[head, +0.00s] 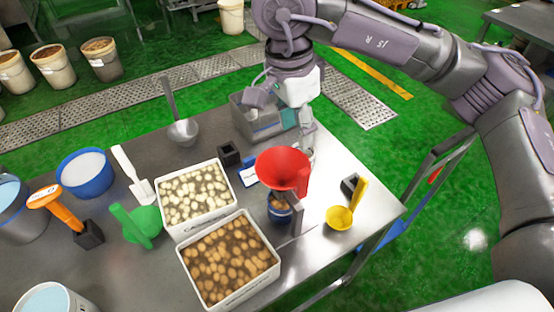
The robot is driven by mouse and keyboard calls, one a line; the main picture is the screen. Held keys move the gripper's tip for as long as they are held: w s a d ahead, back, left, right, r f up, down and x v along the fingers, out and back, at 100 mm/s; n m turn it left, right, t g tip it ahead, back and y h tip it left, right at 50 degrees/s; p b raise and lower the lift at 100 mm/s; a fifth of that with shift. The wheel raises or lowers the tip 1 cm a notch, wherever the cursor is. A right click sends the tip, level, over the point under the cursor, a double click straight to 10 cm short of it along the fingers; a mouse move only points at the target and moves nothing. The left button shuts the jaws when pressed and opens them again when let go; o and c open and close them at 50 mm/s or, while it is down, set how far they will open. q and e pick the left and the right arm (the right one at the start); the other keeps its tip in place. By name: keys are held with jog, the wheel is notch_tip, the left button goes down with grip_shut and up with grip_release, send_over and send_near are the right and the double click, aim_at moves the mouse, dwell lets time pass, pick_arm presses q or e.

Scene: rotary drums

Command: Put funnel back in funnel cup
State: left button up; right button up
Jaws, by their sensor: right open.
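The red funnel (281,162) sits wide mouth up near the right part of the steel table. It is directly over a small blue-banded jar (280,209) with brown contents; its lower end is hidden, so I cannot tell whether it rests in the jar. A black square cup (229,154) stands to its left and another (350,185) to its right; I cannot tell which is the funnel cup. My right gripper (306,138) is open just behind the funnel's right rim, partly hidden; contact is unclear. My left gripper is not in view.
Two white bins, one of pale pieces (163,220) and one of brown pieces (189,270), stand left of the funnel. A yellow ladle (341,217) is at right, a metal box (243,121) behind. The table's front right corner is mostly clear.

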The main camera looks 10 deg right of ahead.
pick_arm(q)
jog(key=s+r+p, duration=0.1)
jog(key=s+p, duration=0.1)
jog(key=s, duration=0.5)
pick_arm(e)
send_over(304, 172)
jog(key=f, duration=0.5)
jog(key=shift+s+a+f, duration=0.2)
jog(key=shift+w+d+f, duration=0.1)
jog(key=shift+w+f, duration=0.2)
jog(key=shift+f, duration=0.25)
jog(key=shift+w+f, duration=0.25)
jog(key=shift+f, duration=0.25)
jog(key=shift+s+f+p, duration=0.15)
jog(key=shift+f+p, duration=0.35)
jog(key=shift+p, duration=0.05)
notch_tip(304, 172, down, 2)
jog(key=shift+s+d+f+p, duration=0.1)
jog(key=shift+s+f+p, duration=0.1)
jog(key=shift+p, duration=0.6)
jog(key=shift+w+d+f, duration=0.15)
jog(key=shift+f, duration=0.8)
jog(key=c, duration=0.9)
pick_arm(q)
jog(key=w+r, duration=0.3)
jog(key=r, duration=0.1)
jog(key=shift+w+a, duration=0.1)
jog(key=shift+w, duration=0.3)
pick_arm(e)
grip_shut()
